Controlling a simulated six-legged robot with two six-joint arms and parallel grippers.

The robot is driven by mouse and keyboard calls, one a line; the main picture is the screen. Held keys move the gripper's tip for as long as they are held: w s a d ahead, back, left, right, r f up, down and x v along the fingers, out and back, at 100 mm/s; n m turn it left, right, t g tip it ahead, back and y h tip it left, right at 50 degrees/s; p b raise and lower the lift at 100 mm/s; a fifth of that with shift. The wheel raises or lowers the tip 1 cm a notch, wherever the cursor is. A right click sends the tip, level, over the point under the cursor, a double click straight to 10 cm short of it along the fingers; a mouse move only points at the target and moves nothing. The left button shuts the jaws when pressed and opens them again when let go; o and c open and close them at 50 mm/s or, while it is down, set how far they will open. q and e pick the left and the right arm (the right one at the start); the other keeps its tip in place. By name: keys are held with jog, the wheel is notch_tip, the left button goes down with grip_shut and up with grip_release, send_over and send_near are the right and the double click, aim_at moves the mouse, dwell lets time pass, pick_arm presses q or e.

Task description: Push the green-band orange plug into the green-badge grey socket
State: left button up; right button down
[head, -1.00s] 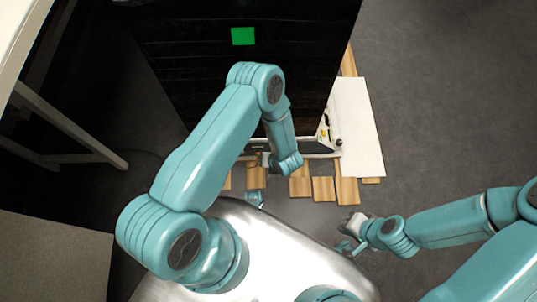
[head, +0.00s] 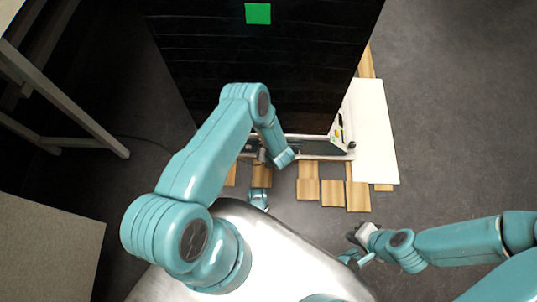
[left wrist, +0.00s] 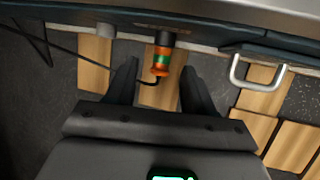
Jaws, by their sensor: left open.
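The orange plug with a green band (left wrist: 161,62) shows in the left wrist view, end-on to a dark cylindrical piece (left wrist: 165,39) at the equipment's lower edge. I cannot tell whether that piece is the grey socket or part of the plug, or how deep the plug sits. A thin black cable curves from the plug's near end. My left gripper (left wrist: 160,83) is open, its two dark fingers on either side of the plug with gaps visible. In the head view my left arm mostly hides this area. My right gripper (head: 355,246) is empty, low at right, its jaws unclear.
A tall black cabinet (head: 255,70) with a green square (head: 258,13) stands ahead. A metal handle (left wrist: 256,75) sticks out right of the plug. Wooden slats (head: 308,188) lie below, and a white panel (head: 372,135) lies at right. The right floor is clear.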

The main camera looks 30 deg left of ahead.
pick_arm(q)
grip_shut()
jog(key=shift+s+d, duration=0.1)
jog(key=shift+s, duration=0.05)
jog(key=shift+s+d+p, duration=0.25)
jog(key=shift+s+p, duration=0.15)
jog(key=shift+s+d, duration=0.1)
jog(key=shift+s, duration=0.1)
jog(key=shift+s+d+p, duration=0.25)
jog(key=shift+s+p, duration=0.1)
jog(key=shift+s, duration=0.1)
dwell(0.5)
jog(key=shift+s+d+p, duration=0.4)
jog(key=shift+s, duration=0.2)
jog(key=shift+s+d+p, duration=0.4)
jog(key=shift+s, duration=0.2)
